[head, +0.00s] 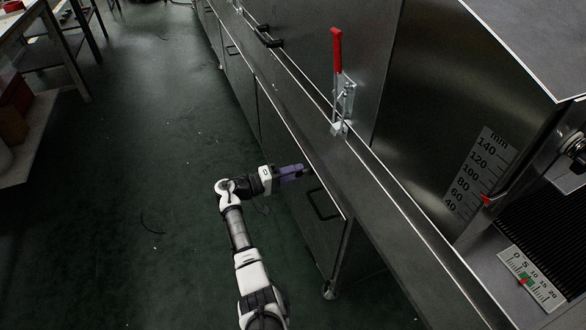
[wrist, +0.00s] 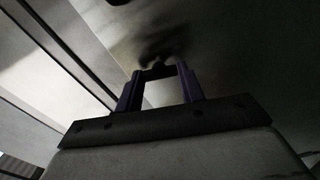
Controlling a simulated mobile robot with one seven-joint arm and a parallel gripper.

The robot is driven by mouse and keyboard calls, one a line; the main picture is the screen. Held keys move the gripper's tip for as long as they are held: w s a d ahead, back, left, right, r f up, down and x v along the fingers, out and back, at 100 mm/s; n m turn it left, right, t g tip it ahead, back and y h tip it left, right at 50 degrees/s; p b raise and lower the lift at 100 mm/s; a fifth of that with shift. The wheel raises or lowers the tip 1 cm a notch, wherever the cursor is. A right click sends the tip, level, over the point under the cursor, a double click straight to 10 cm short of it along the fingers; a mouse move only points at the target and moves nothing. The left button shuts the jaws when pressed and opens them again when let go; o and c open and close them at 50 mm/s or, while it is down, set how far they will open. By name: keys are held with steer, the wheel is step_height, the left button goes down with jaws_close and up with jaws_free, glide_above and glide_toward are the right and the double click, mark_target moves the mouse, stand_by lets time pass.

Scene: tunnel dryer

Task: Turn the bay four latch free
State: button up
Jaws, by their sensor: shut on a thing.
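In the head view, my gripper (head: 303,171) reaches right to the front of a lower cabinet door, just under the ledge. Its purple fingers are close to the upper end of a black loop handle (head: 322,205). In the wrist view, my gripper (wrist: 158,76) is shut on a small dark fitting (wrist: 158,70) against the grey panel, with a blurred shadow beyond it. I cannot tell from the frames whether this fitting is the bay four latch or how far it is turned. The fingers hide its sides.
A red-handled toggle clamp (head: 337,52) stands upright above the ledge (head: 375,185). Another black handle (head: 268,37) is farther along. A millimetre scale (head: 478,172) is at the right. The dark green floor (head: 130,160) at left is open, with a bench (head: 45,75) beyond.

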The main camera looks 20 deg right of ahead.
steer(key=shift+n+p, duration=0.7)
steer(key=shift+n, duration=0.9)
steer(key=o, duration=1)
steer(key=a, duration=1.3)
steer(key=shift+s+a, duration=0.2)
steer(key=shift+a, duration=0.2)
